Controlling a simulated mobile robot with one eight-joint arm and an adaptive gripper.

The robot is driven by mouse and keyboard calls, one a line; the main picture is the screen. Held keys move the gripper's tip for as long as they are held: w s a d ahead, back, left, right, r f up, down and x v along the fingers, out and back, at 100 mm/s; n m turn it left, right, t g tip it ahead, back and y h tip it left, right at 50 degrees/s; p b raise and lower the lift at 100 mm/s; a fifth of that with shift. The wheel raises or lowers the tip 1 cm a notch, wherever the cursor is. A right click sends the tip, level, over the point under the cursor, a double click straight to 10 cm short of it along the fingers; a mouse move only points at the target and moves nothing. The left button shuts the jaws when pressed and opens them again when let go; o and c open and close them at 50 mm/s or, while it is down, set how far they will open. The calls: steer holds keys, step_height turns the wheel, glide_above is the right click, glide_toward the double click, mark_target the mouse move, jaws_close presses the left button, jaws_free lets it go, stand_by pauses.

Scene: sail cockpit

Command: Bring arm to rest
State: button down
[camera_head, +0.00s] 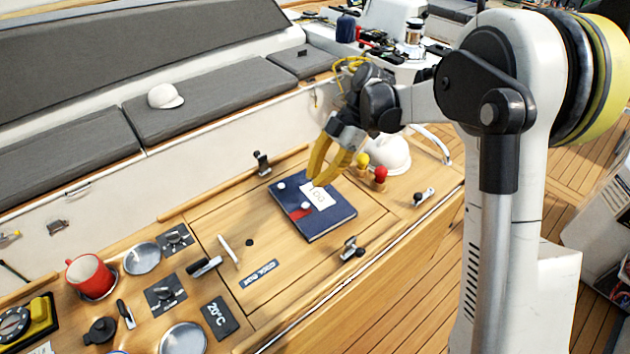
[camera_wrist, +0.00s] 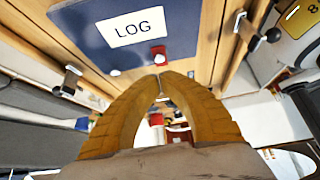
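My gripper (camera_head: 319,182) has yellow fingers and hangs pointing down above the dark blue logbook (camera_head: 328,222). In the wrist view its fingertips (camera_wrist: 160,77) come together, with nothing visible held between them. The logbook also shows in the wrist view (camera_wrist: 187,50), with a white label (camera_wrist: 138,28) reading LOG. The book lies flat on the wooden panel, and the fingertips appear close to its label in the head view. Small white round pieces and a red patch (camera_head: 298,213) show on the cover.
A red mug (camera_head: 89,276) stands at the lower left. Red (camera_head: 380,174) and yellow (camera_head: 362,160) knobs and a white dome (camera_head: 387,154) are close right of my gripper. A white cap (camera_head: 165,96) lies on the grey bench cushion. Latches stick up around the panel.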

steer(key=w+d, duration=0.1)
steer(key=d, duration=0.1)
steer(key=w+d+f, duration=0.1)
steer(key=d, duration=0.1)
steer(key=w+d+f, duration=0.1)
steer(key=shift+w+d+f+p, duration=0.2)
steer(key=shift+w+d+p, duration=0.2)
steer(key=s+d+r+m+t+h+b, duration=0.25)
steer(key=s+r+m+t+b, duration=0.2)
steer(key=s+r+m, duration=0.55)
steer(key=s+d+f+m+t+h+b, duration=0.1)
steer(key=s+d+f+m+t+h, duration=0.1)
steer(key=s+m, duration=0.4)
steer(key=s+d+f+m+t+h+b, duration=0.1)
steer(key=s+d+f+m+t, duration=0.1)
steer(key=s+m, duration=0.5)
steer(key=shift+s+f+t+h, duration=0.3)
steer(key=shift+f+t+h, duration=0.05)
steer(key=shift+f+t, duration=0.5)
